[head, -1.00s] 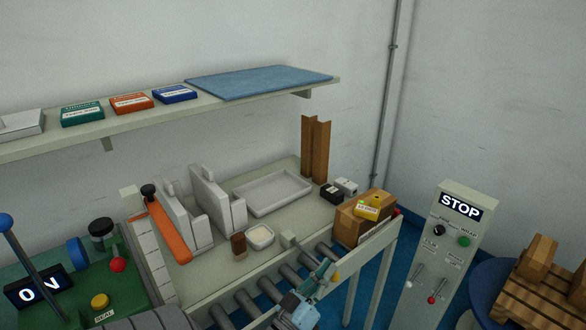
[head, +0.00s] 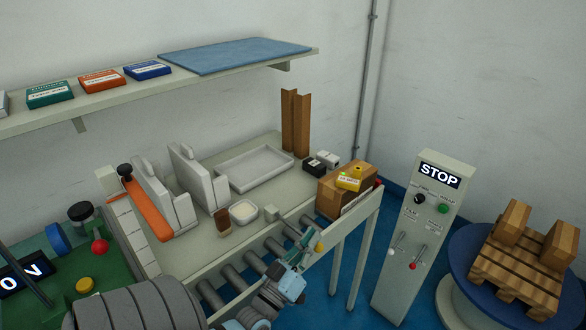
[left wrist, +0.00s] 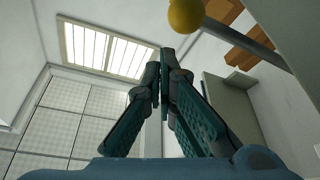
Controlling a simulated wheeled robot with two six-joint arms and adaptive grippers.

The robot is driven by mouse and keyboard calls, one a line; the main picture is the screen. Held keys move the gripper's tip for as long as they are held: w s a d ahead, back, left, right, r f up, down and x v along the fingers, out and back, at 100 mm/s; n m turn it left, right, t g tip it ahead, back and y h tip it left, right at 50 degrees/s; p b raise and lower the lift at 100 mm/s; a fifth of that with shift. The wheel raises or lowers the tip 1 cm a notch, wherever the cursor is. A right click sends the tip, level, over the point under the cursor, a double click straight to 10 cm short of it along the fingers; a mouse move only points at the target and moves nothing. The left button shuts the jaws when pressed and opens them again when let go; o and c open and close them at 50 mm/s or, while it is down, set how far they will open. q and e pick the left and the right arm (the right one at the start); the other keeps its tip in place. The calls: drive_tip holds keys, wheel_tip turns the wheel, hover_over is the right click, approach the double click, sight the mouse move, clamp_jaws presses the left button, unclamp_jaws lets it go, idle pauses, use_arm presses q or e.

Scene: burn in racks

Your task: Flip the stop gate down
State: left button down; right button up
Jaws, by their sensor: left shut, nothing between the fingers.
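A yellow ball knob (head: 320,247) shows at the right end of the roller conveyor (head: 232,279), below the cardboard box. In the left wrist view the yellow ball (left wrist: 186,14) sits on a grey rod at the top edge. I take it for the stop gate's handle; the gate plate itself I cannot make out. My left gripper (head: 302,243) is just left of the knob over the rollers, fingers shut and empty. Its fingertips (left wrist: 165,58) point up just below the ball in the wrist view; I cannot tell whether they touch. My right gripper is not in view.
A cardboard box (head: 338,194) with a yellow item on top stands at the bench's right end. A grey STOP control post (head: 405,270) with levers stands to the right, beside a pallet (head: 508,268) on a round blue turntable (head: 458,256).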

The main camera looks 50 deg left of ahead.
use_arm(q)
wheel_tip(320, 180, up, 8)
idle(0.5)
